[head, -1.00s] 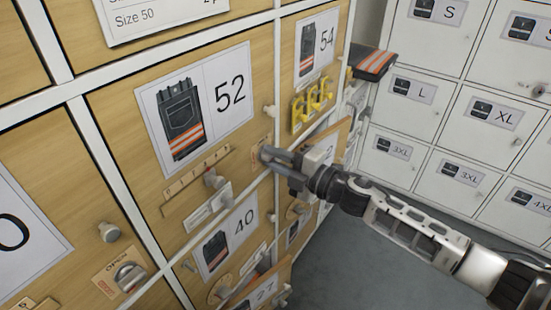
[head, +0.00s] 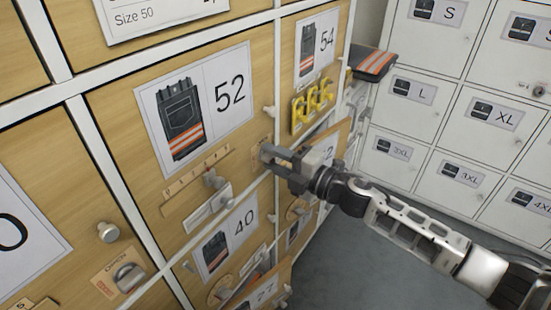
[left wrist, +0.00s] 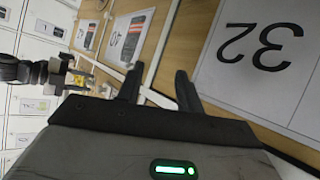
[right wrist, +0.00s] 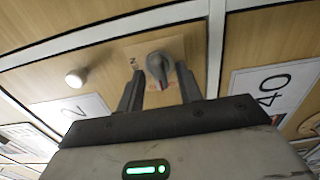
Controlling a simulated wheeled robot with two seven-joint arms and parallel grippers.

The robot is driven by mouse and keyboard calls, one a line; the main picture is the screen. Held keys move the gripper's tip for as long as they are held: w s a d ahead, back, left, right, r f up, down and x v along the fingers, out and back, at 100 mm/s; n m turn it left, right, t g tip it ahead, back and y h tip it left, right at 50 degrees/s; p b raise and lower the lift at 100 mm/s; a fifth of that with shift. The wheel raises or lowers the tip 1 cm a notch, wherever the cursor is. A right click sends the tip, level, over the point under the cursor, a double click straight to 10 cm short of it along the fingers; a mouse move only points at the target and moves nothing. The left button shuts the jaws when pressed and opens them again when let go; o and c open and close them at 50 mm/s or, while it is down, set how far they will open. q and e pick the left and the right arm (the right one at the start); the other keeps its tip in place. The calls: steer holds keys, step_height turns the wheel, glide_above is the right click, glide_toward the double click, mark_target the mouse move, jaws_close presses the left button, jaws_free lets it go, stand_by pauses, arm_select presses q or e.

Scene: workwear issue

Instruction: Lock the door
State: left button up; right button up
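The door marked 52 (head: 245,70) is a wooden panel that looks flush with its frame. In the head view, my right gripper (head: 267,156) is at its right edge, over a small plate it partly hides. The right wrist view shows a grey turn knob (right wrist: 158,70) on a plate with red lettering (right wrist: 186,84). My right gripper (right wrist: 160,92) is open, with its fingers on either side of the knob; contact cannot be told. My left gripper (left wrist: 157,88) is open and empty, near a sheet marked 32 (left wrist: 262,50). It is not in the head view.
Round pulls (head: 108,232) stick out from the panels. A dark item with an orange stripe (head: 372,62) juts out at the cabinet's end. White lockers (head: 410,105) stand at right; grey floor is clear between.

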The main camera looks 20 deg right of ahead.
arm_select(q)
steer(key=shift+f+b, duration=0.1)
steer(key=shift+b, duration=0.4)
arm_select(e)
steer(key=v, duration=1.6)
arm_select(q)
steer(key=shift+f, duration=0.15)
steer(key=shift+s, duration=0.15)
arm_select(e)
steer(key=shift+s, duration=0.1)
